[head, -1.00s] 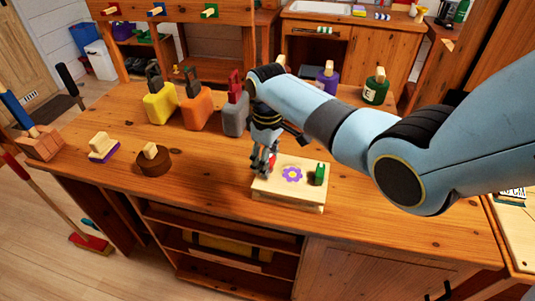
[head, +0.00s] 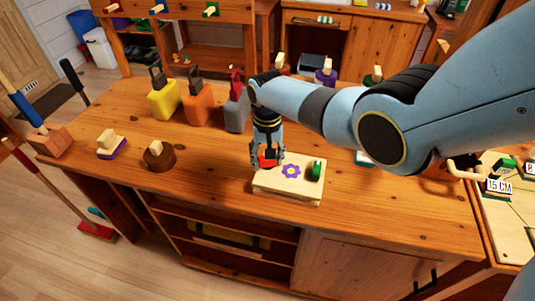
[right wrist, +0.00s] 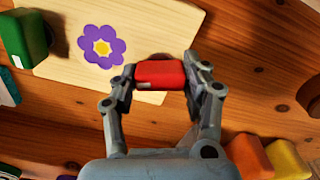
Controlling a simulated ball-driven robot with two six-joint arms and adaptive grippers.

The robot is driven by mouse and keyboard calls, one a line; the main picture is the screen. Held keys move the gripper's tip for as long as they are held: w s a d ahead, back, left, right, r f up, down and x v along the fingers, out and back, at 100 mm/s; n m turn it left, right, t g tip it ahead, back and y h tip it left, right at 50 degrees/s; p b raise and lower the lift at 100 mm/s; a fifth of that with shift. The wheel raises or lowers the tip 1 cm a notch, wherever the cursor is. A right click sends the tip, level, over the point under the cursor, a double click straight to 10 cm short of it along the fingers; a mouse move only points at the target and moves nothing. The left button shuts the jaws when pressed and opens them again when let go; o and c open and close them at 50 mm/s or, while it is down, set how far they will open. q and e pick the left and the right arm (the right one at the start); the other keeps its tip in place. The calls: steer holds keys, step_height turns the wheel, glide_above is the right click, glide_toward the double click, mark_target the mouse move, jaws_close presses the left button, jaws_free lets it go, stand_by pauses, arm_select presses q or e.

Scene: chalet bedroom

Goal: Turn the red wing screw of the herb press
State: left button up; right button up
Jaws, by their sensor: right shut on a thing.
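The herb press (head: 288,190) is a pale wooden board with a purple flower on top, lying on the wooden worktop. A green wing screw (head: 317,170) stands at its right end. The red wing screw (head: 268,162) is at its left end, between the fingers of my right gripper (head: 267,160). In the right wrist view, both fingertips of the right gripper (right wrist: 161,78) press on the ends of the red wing screw (right wrist: 160,74). The green wing screw (right wrist: 23,38) shows at upper left there. My left gripper is not in view.
Yellow (head: 163,99), orange (head: 199,103) and grey (head: 237,110) blocks with upright handles stand behind the press. A round brown piece (head: 160,156) and a purple-based stamp (head: 111,146) are to the left. The worktop between them and the press is clear.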

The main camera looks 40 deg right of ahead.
steer(key=shift+w+m+p, duration=0.1)
steer(key=shift+m+p, duration=0.2)
steer(key=shift+m, duration=1.3)
steer(key=o, duration=1.2)
steer(key=shift+c, duration=0.2)
steer(key=shift+r, duration=0.15)
step_height(320, 180, up, 12)
